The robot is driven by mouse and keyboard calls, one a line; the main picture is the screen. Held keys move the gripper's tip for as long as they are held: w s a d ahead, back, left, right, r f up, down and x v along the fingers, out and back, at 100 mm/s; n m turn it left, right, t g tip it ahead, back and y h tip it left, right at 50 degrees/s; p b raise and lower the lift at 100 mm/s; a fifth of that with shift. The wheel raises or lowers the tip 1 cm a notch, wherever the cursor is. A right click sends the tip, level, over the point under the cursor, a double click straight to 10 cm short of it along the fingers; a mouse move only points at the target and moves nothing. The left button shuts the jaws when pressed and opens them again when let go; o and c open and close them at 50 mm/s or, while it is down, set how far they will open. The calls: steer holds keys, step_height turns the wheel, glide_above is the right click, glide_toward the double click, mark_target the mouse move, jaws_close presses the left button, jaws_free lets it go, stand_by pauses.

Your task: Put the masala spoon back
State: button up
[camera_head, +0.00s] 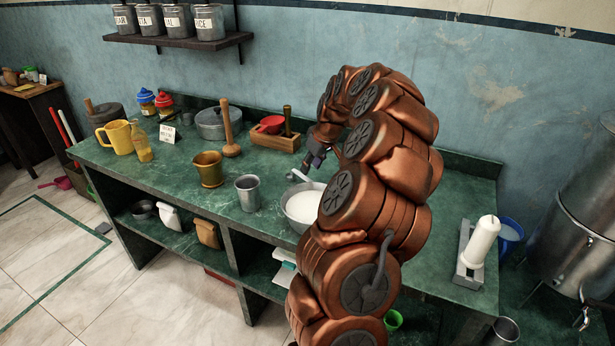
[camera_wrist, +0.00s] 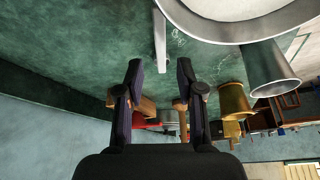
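My gripper (camera_head: 316,157) hangs above the green counter near the back, beside the milk pot. In the wrist view its two fingers (camera_wrist: 160,76) are apart, with nothing held between them. A pale grey handle (camera_wrist: 160,42) lies ahead of the fingertips, beside the pot (camera_wrist: 205,32); it also shows in the head view (camera_head: 299,175). I cannot tell whether it belongs to the pot or is a spoon. A wooden box (camera_head: 275,141) holding a red bowl-like item (camera_head: 270,123) and a dark upright item stands to the gripper's left. I cannot pick out the masala spoon for certain.
A steel cup (camera_head: 247,192), a brass mortar (camera_head: 209,168), a wooden pestle (camera_head: 229,132) and a lidded pot (camera_head: 216,123) stand left on the counter. The wall is close behind.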

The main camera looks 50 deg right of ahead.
steer(key=s+a+r+n+g+y, duration=0.1)
steer(key=s+a+r, duration=0.15)
steer(key=a, duration=0.75)
steer(key=s+a+r+n, duration=0.1)
steer(key=a+r, duration=0.2)
steer(key=a, duration=0.7)
steer(key=s+a+r+n+g+y, duration=0.1)
steer(key=a+r, duration=0.1)
steer(key=a, duration=0.8)
steer(key=s+a+f+g, duration=0.1)
steer(key=s+a, duration=0.3)
steer(key=s, duration=0.4)
steer(key=s+a+f+m+g+h, duration=0.1)
steer(key=s+a+f+g, duration=0.1)
steer(key=s, duration=0.7)
steer(key=s+a+f+g, duration=0.1)
steer(key=s+a+f, duration=0.2)
steer(key=s+a, duration=0.3)
steer(key=shift+s+a+m+h, duration=0.15)
steer(key=shift+s+m+h, duration=0.2)
steer(key=shift+s, duration=0.85)
step_height(320, 180, up, 5)
steer(key=p, duration=0.4)
steer(key=shift+p, duration=0.35)
